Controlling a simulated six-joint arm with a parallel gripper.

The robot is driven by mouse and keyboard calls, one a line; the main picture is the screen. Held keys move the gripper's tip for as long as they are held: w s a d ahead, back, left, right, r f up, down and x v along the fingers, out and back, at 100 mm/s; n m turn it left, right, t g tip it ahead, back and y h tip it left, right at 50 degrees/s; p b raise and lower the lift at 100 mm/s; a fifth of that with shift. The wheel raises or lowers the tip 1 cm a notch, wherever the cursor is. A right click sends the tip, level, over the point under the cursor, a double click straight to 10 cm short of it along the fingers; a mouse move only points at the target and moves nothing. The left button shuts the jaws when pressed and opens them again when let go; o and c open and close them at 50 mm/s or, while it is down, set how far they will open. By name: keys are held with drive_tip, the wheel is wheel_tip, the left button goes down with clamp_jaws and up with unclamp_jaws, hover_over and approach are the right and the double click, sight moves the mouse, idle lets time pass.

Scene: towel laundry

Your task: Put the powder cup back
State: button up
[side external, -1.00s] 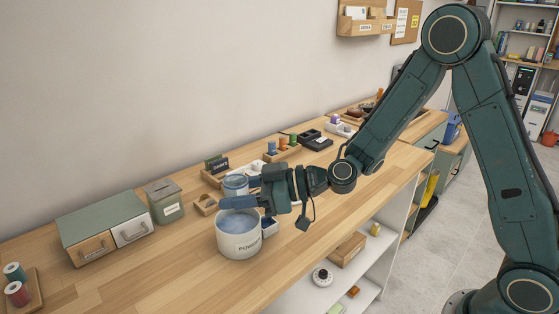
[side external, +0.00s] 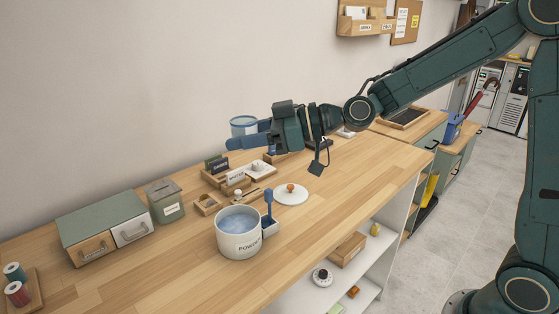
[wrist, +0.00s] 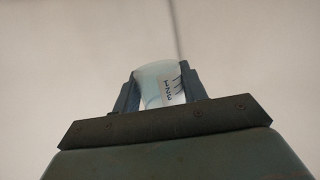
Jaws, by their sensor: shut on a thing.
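My gripper (side external: 243,139) is raised above the counter, near the back wall. It is shut on a clear cup with a blue rim (side external: 243,122). In the wrist view the cup (wrist: 155,82) sits between the two fingers, with a white label and dark tick marks; I cannot read the label surely. The white tub marked POWDER (side external: 238,246) stands open on the counter below, with bluish powder inside. A blue-handled scoop (side external: 268,203) stands upright in a small holder at the tub's right side.
A white lid with an orange knob (side external: 291,196) lies behind the tub. Small wooden holders (side external: 207,205) and a labelled rack stand at the back. A green tin (side external: 166,203) and a drawer box (side external: 105,228) are at left. The counter's front is clear.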

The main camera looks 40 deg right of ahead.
drive_tip(key=s+d, duration=0.1)
drive_tip(key=d, duration=0.9)
hover_over(321, 217)
drive_tip(key=shift+m+t+h, duration=0.4)
drive_tip(key=shift+f, duration=2.35)
drive_tip(key=shift+f, duration=0.1)
wheel_tip(321, 217, down, 16)
drive_tip(key=shift+f, duration=1.9)
drive_tip(key=shift+f, duration=0.15)
